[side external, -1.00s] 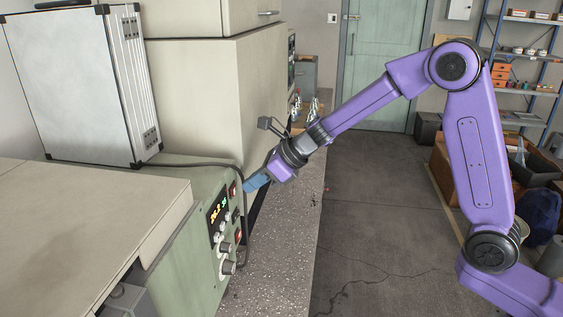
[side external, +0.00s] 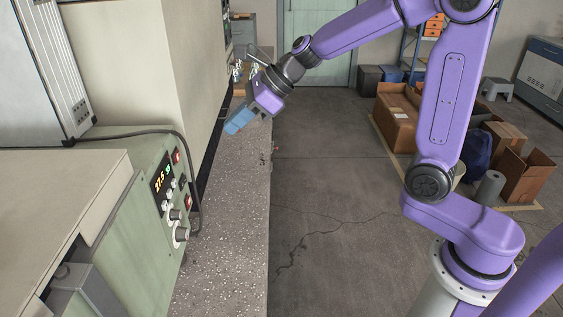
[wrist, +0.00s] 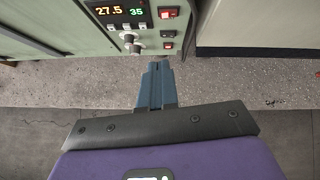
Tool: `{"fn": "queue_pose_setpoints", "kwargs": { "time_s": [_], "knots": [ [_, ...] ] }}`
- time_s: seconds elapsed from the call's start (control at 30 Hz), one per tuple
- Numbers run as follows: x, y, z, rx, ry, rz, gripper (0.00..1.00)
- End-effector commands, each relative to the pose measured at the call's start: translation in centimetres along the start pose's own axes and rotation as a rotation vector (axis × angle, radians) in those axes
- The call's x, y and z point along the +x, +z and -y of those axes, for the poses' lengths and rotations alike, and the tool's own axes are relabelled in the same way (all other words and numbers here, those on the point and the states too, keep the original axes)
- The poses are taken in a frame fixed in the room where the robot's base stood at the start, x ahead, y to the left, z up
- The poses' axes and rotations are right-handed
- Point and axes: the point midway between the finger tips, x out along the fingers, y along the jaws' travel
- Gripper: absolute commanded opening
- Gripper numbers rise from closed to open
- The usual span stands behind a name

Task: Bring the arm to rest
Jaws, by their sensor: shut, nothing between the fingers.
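My gripper (side external: 238,121) has blue fingers that are shut and empty. In the side view it hangs tilted down above the speckled concrete bench (side external: 225,220), clear of the panel. In the wrist view my gripper (wrist: 158,66) points toward the green control panel, with its fingers together over the bench strip (wrist: 225,85). The control panel (side external: 148,240) carries a display (side external: 162,178), knobs and red switches. In the wrist view the display (wrist: 120,10) reads 27.5 and 35. Nothing touches the fingers.
A dark cable (side external: 190,165) loops over the panel. A tall beige cabinet (side external: 150,70) stands behind the bench. Cardboard boxes (side external: 396,118) sit on the floor at the right. The bench front and the floor beside it are clear.

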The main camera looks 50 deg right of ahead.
Motion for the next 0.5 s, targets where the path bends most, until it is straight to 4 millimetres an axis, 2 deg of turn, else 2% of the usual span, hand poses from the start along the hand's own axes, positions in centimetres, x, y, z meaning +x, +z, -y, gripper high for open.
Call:
{"fn": "queue_pose_setpoints", "kwargs": {
  "time_s": [0.27, 0.5],
  "knots": [
    [-1.1, -2.8, -6.9, -0.591, 0.205, -0.066, 0.0],
    [-3.3, -6.8, -12.2, -1.133, 0.4, -0.08, 0.0]
  ]
}}
